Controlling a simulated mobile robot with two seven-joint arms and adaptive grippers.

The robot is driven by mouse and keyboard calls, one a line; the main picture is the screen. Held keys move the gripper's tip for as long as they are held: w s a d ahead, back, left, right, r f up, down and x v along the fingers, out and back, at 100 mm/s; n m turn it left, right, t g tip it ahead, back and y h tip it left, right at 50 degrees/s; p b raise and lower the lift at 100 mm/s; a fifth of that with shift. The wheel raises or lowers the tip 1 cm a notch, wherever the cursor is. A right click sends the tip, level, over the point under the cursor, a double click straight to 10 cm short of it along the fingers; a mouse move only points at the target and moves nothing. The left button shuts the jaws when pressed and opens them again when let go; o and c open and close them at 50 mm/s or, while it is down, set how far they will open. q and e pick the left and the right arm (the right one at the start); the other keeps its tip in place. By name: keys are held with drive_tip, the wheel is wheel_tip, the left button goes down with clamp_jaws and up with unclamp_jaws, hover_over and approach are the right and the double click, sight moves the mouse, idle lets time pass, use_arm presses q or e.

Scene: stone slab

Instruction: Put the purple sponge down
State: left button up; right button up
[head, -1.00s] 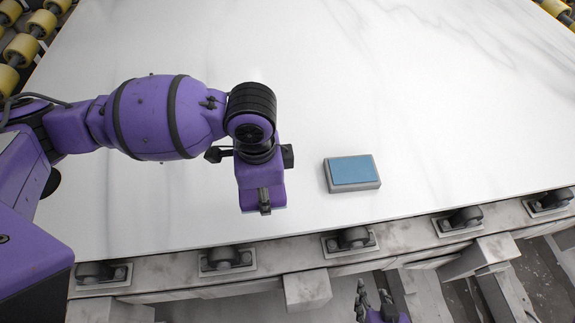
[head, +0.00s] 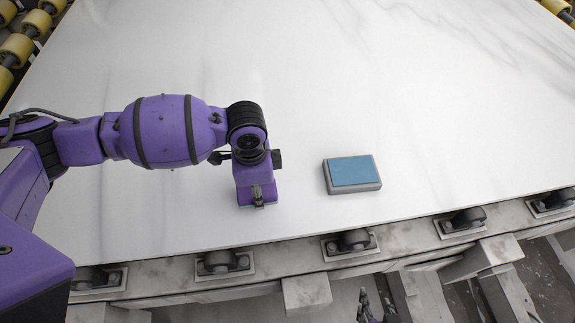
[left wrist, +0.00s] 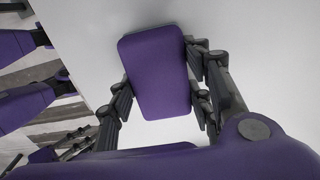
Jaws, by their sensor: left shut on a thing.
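The purple sponge (left wrist: 155,65) shows in the left wrist view between the dark fingers of my left gripper, which is shut on it. Pale slab surface lies around and behind it; whether it touches the slab I cannot tell. In the head view my left gripper (head: 258,194) points down over the front part of the white stone slab (head: 330,100), and my wrist hides most or all of the sponge. My right gripper (head: 376,303) is at the bottom edge, below the slab's front edge, fingers apart and empty.
A blue-topped grey block (head: 353,173) lies on the slab to the right of my left gripper, with clear stone between. Rollers (head: 353,240) on a worn frame line the slab's front edge. Yellow rollers (head: 17,48) stand at the far left. The slab's middle and back are bare.

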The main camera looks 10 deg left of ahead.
use_arm(q)
drive_tip(key=shift+f, duration=0.15)
drive_tip(key=o, duration=1)
wheel_tip(320, 180, up, 12)
drive_tip(key=shift+r+p, duration=0.2)
drive_tip(key=shift+p, duration=0.35)
drive_tip(key=shift+d, duration=0.1)
